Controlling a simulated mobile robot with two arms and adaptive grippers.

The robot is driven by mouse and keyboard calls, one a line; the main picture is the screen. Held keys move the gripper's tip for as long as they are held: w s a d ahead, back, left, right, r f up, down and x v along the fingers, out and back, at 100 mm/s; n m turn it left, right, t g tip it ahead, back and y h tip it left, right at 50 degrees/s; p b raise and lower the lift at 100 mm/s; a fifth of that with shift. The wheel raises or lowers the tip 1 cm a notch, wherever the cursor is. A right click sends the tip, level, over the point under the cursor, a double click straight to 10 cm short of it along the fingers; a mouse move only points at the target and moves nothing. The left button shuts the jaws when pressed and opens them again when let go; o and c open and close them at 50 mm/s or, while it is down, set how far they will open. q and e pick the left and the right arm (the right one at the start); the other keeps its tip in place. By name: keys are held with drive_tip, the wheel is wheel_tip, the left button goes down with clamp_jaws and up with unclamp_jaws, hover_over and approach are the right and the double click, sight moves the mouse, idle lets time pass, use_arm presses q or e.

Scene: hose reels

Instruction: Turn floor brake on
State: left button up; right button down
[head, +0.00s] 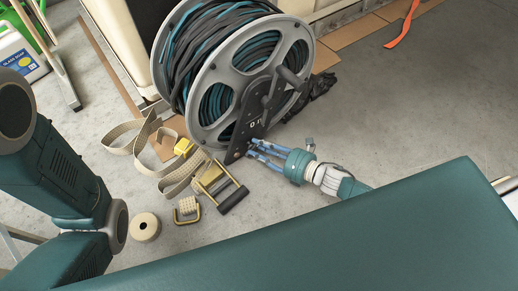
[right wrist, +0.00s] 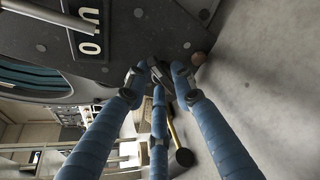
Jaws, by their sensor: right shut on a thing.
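A hose reel (head: 213,132) stands on the floor with dark and teal hose wound on it. A black side plate (head: 257,112) with a white-marked label is on its near side; the plate also shows in the right wrist view (right wrist: 120,35). My right gripper (head: 252,147) is at the plate's lower end. In the right wrist view its three blue fingers (right wrist: 158,72) are closed together on a small dark part, likely the floor brake lever, beside the plate. The fingertips mostly hide that part, so its position cannot be told. My left gripper is out of view.
A beige strap (head: 130,137), a yellow-and-black ratchet buckle (head: 220,186) and a tape roll (head: 146,227) lie left of the right gripper. A white jug (head: 20,55) is at upper left. An orange strip (head: 404,27) lies at upper right.

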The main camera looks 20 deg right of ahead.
drive_tip(key=m+b, duration=0.1)
drive_tip(key=d+f+m+y+b, duration=0.1)
drive_tip(key=m, duration=0.1)
drive_tip(key=m+y+b, duration=0.1)
drive_tip(key=shift+w+d+f+t, duration=0.15)
drive_tip(key=shift+w+f+t, duration=0.1)
drive_tip(key=shift+w+t, duration=0.05)
drive_tip(key=shift+f+m+t+y+b, duration=0.1)
drive_tip(key=shift+m+t+y+b, duration=0.3)
drive_tip(key=shift+m+b, duration=0.95)
drive_tip(key=shift+m, duration=0.35)
drive_tip(key=c, duration=1.5)
unclamp_jaws()
drive_tip(key=shift+c, duration=0.2)
drive_tip(key=shift+s+a, duration=0.1)
drive_tip(key=shift+a, duration=0.1)
drive_tip(key=shift+s, duration=0.1)
drive_tip(key=v, duration=1.2)
drive_tip(key=shift+d+f, duration=0.1)
drive_tip(key=shift+w, duration=0.2)
